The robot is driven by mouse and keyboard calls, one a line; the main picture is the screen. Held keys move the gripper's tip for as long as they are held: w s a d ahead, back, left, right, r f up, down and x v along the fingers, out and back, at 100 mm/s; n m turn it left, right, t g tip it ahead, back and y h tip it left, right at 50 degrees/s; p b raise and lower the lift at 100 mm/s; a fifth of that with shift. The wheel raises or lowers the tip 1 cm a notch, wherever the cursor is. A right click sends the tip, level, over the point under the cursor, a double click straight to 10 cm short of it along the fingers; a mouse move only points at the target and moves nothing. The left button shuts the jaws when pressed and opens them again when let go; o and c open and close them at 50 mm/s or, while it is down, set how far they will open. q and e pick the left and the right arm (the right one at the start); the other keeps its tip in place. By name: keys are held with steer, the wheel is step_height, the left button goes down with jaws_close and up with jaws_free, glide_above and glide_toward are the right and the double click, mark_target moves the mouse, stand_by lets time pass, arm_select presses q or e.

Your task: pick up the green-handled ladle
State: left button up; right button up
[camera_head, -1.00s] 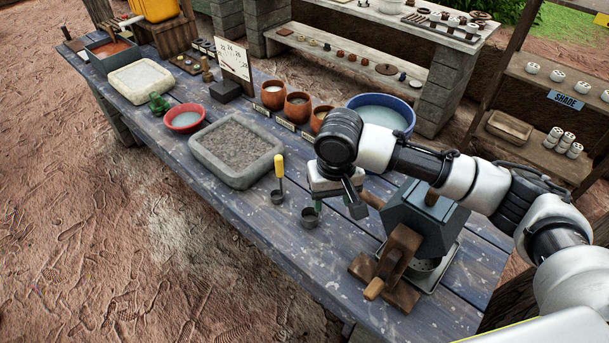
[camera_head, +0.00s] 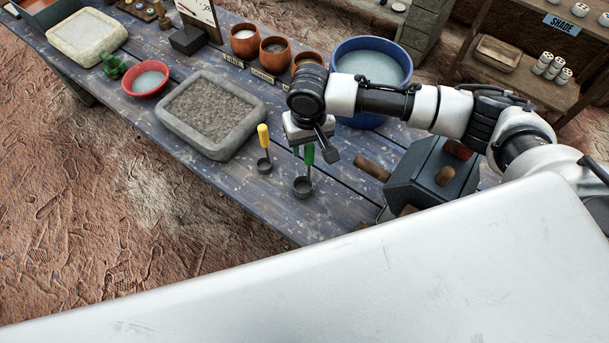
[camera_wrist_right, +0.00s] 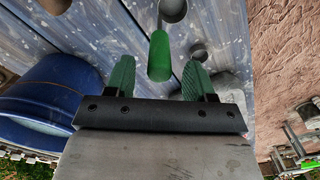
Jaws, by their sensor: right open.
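The green-handled ladle (camera_head: 309,155) stands on the blue plank table, its handle up and its metal cup (camera_head: 303,187) at the bottom. My right gripper (camera_head: 308,147) is at the upper part of the handle, open. In the right wrist view the green handle (camera_wrist_right: 159,56) lies between the two green fingers of the gripper (camera_wrist_right: 158,66), with a gap on both sides. The ladle's cup (camera_wrist_right: 172,10) shows at the top edge there. My left gripper is not in view.
A yellow-handled ladle (camera_head: 263,138) stands just left. A stone tray (camera_head: 164,110), a red bowl (camera_head: 146,79) and clay pots (camera_head: 275,52) lie further left. A blue basin (camera_head: 343,60) is behind my right arm. A dark angular device (camera_head: 428,180) is close on the right.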

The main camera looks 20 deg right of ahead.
mark_target(309, 154)
steer(key=f, duration=0.1)
steer(key=s+f, duration=0.1)
steer(key=f, duration=0.1)
steer(key=shift+d+f+p, duration=0.1)
steer(key=shift+f+p, duration=0.05)
steer(key=shift+p, duration=0.25)
steer(key=shift+f, duration=0.15)
steer(key=shift+w+f, duration=0.1)
steer(key=shift+w, duration=0.05)
steer(key=c, duration=0.9)
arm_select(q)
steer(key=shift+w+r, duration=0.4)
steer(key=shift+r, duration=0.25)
arm_select(e)
jaws_close()
